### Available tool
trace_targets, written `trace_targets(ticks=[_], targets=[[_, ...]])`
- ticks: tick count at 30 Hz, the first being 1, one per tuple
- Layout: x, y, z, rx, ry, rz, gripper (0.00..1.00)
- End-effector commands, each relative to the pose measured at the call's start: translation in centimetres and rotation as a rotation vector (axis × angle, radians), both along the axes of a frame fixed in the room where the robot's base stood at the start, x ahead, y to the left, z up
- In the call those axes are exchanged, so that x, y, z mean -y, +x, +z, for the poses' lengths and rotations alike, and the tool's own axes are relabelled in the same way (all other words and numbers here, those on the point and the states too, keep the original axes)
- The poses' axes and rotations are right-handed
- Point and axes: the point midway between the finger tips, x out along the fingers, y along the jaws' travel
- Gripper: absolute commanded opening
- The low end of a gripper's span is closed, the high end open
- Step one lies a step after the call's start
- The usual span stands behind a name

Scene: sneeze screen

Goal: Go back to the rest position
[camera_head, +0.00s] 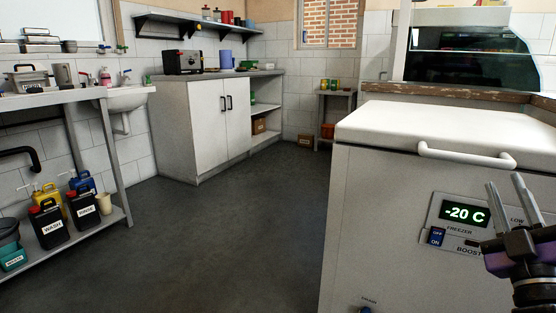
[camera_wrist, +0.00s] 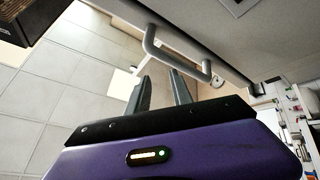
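My gripper (camera_head: 511,207) is at the right edge of the head view, in front of the chest freezer's front panel. Its two grey fingers point up and stand a little apart, with nothing seen between them. In the wrist view, my gripper (camera_wrist: 165,85) also shows both fingers spread, with the freezer's handle (camera_wrist: 160,50) beyond the fingertips. I cannot tell whether the fingertips touch the handle there. In the head view the handle (camera_head: 466,156) lies above and left of the fingers, apart from them in the picture.
The white freezer (camera_head: 380,225) has its lid (camera_head: 435,128) shut and a display reading -20 C (camera_head: 465,213). A glass-fronted counter (camera_head: 470,60) stands behind it. Open dark floor (camera_head: 235,225) lies left, bounded by a shelf table (camera_head: 50,100) with bottles and a white cabinet (camera_head: 205,130).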

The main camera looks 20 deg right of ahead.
Motion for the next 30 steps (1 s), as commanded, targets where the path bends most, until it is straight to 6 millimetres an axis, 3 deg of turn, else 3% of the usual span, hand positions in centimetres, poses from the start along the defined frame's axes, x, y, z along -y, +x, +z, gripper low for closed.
trace_targets(ticks=[1,6,15,24,30], targets=[[-1.3,-0.2,-2.0,0.042,0.102,0.05,0.27],[-5.7,-1.4,-7.4,0.162,0.379,0.194,0.27],[-15.1,-4.8,-15.9,0.193,0.76,0.397,0.27],[-24.1,-11.4,-22.2,0.028,1.019,0.539,0.27],[-28.0,-16.2,-25.0,-0.167,1.08,0.589,0.27]])
